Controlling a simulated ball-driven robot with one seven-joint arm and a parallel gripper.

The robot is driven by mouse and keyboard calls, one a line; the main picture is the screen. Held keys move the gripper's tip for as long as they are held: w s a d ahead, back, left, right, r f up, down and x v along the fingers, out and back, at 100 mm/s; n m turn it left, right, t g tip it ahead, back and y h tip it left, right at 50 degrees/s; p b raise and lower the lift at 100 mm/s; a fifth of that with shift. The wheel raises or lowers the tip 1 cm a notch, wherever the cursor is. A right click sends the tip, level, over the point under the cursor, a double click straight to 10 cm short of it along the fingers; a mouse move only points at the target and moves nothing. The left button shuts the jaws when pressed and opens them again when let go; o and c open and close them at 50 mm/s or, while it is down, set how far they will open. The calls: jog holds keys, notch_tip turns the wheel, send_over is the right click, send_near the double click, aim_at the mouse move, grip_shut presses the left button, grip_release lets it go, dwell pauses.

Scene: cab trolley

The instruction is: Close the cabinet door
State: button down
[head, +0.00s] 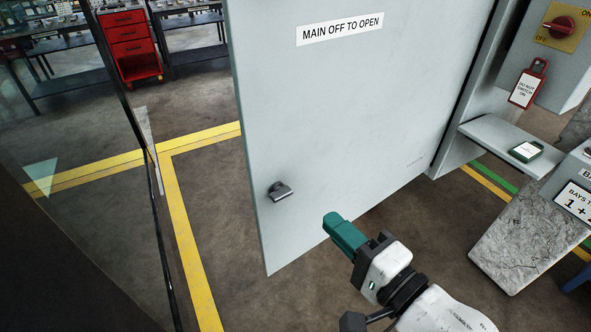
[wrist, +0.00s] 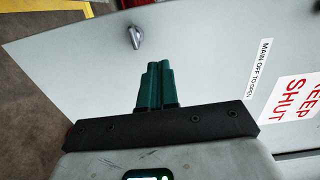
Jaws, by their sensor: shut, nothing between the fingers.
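The grey cabinet door (head: 350,120) stands swung open in the head view, with its hinge side at the right and its free edge at the left. It carries a "MAIN OFF TO OPEN" label (head: 340,29) and a small dark handle (head: 280,191) near its lower left. My gripper (head: 338,226) has its green fingers shut and empty, in front of the door's lower part, right of and below the handle. In the wrist view the shut fingers (wrist: 157,80) point at the door face (wrist: 200,60), with the handle (wrist: 135,37) above them. I cannot tell whether they touch the door.
A grey shelf (head: 495,133) with a dark green object (head: 526,151) and a box with a red rotary switch (head: 560,27) are at the right. A glass panel (head: 70,150) stands at the left. A red drawer trolley (head: 130,45) is behind. Yellow-lined floor lies left of the door.

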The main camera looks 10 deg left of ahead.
aim_at(277, 167)
jog(key=p+x, duration=0.1)
jog(key=x, duration=0.6)
jog(key=p+x, duration=0.1)
jog(key=x, duration=0.6)
jog(key=shift+r, duration=0.25)
